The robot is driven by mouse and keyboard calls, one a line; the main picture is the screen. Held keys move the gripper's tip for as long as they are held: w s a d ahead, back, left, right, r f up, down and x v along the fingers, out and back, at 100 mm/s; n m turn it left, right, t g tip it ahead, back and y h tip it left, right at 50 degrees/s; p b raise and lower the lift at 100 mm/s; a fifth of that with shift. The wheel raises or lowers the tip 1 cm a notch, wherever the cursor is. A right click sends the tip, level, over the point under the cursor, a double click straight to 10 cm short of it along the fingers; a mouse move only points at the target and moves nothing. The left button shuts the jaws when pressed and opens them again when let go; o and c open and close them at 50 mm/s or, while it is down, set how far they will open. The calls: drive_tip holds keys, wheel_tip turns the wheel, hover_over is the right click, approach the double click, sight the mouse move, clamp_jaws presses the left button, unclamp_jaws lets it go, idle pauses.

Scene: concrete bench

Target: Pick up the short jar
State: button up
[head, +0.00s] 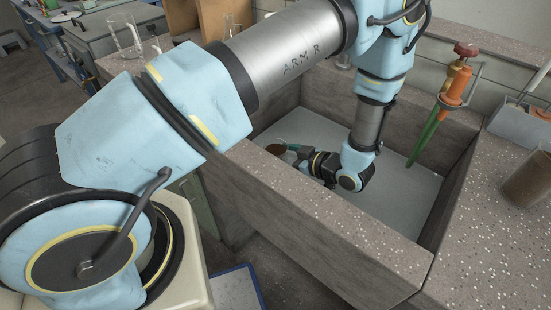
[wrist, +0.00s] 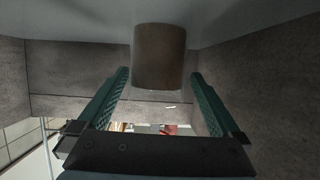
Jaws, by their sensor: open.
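In the wrist view the jar (wrist: 158,55) is large and lies between the tips of my two green fingers. My gripper (wrist: 160,75) is open, with a small gap on each side of the jar, and I see no contact. In the head view my gripper (head: 294,152) reaches low into the basin toward the jar, mostly hidden by its own wrist.
Stone-like walls (head: 330,222) enclose the basin. A green and orange tool (head: 437,108) leans at its back right. Another brown-filled jar (head: 528,178) stands on the right counter. Glassware (head: 124,33) stands on the left bench. The basin floor to the right of my gripper is clear.

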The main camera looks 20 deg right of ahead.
drive_tip(key=x, duration=0.1)
drive_tip(key=p+x, duration=0.1)
drive_tip(key=x, duration=0.2)
drive_tip(key=shift+w+a+r+p, duration=0.1)
drive_tip(key=shift+w+r+p, duration=0.05)
drive_tip(key=shift+w+p, duration=0.3)
drive_tip(key=shift+w+a, duration=0.1)
drive_tip(key=shift+w, duration=0.2)
drive_tip(key=c, duration=1.3)
